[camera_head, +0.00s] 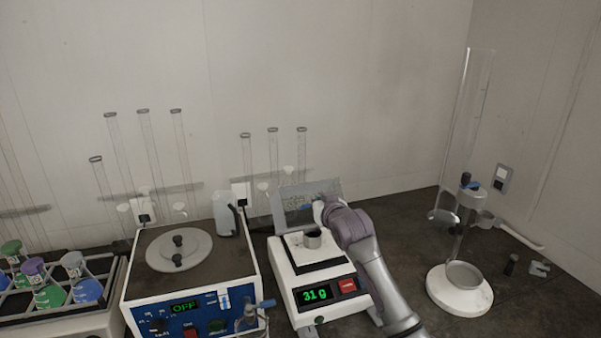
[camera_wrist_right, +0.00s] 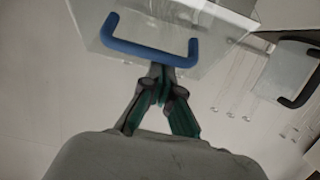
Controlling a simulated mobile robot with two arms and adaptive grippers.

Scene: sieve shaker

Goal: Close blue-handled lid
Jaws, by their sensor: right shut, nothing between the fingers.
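The clear lid (camera_head: 295,197) stands raised at the back of the white balance (camera_head: 325,285), over its pan. In the right wrist view the clear lid (camera_wrist_right: 205,32) fills the upper part, with its blue handle (camera_wrist_right: 150,52) across it. My right gripper (camera_wrist_right: 160,72) is shut and empty, its fingertips close beside the middle of the blue handle. I cannot tell whether they touch it. In the head view my right gripper (camera_head: 322,208) is at the lid, and my arm partly hides the lid's right side. My left gripper is not in view.
A white-based stand (camera_head: 460,292) is at right. Several glass tubes line the wall.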

